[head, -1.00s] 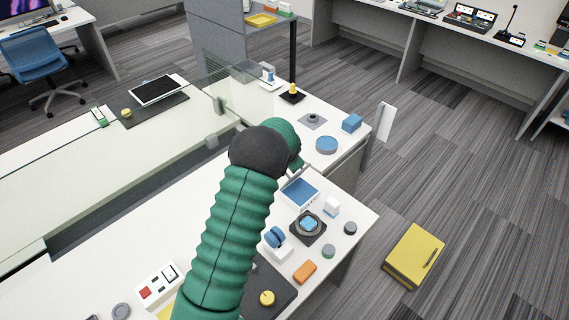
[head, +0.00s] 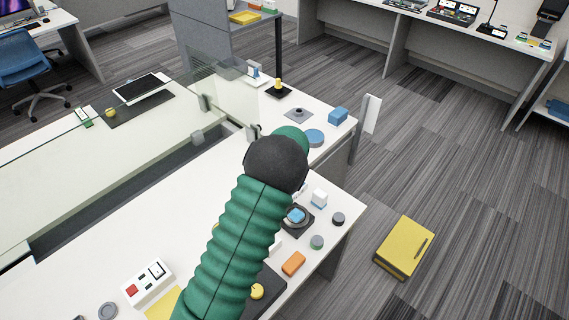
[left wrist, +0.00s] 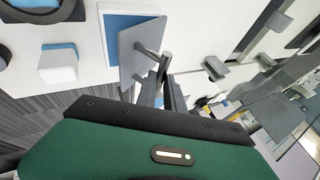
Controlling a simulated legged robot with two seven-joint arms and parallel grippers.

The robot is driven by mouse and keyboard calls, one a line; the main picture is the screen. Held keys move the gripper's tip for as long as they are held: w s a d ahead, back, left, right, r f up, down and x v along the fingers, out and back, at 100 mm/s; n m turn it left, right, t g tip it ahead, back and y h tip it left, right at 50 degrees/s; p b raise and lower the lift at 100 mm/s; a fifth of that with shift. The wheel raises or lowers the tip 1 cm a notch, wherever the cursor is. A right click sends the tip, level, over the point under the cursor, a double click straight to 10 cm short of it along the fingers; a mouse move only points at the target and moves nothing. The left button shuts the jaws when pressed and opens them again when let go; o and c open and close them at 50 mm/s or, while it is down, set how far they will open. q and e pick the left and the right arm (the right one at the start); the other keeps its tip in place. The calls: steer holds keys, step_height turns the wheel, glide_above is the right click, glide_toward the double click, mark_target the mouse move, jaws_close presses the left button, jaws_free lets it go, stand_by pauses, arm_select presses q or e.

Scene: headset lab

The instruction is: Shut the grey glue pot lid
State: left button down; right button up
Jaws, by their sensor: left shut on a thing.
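A grey lid (left wrist: 138,58) stands tilted up beside a white, blue-topped opening (left wrist: 128,22) in the left wrist view. The lid carries a short bar. My left gripper (left wrist: 163,72) is shut on the lid's bar, its dark fingers reaching up from the bottom of the wrist view. In the head view, my green left arm and its dark wrist joint hide the gripper, the lid and nearly all of the pot. I cannot tell the lid's exact angle. My right gripper is in neither view.
A white block with a blue base (head: 319,198), a black square base with a blue-centred round part (head: 296,215) and an orange block (head: 293,263) stand close by. A blue disc (head: 314,138) lies behind. A glass partition (head: 225,100) stands to the left.

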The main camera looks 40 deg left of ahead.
arm_select(q)
steer(key=shift+s+f, duration=0.1)
steer(key=c, duration=1.5)
jaws_free()
steer(key=shift+a, duration=0.2)
steer(key=shift+o, duration=0.2)
steer(key=v, duration=1.6)
steer(key=shift+d+r, duration=0.2)
steer(key=shift+d, duration=0.05)
steer(key=shift+s, duration=0.1)
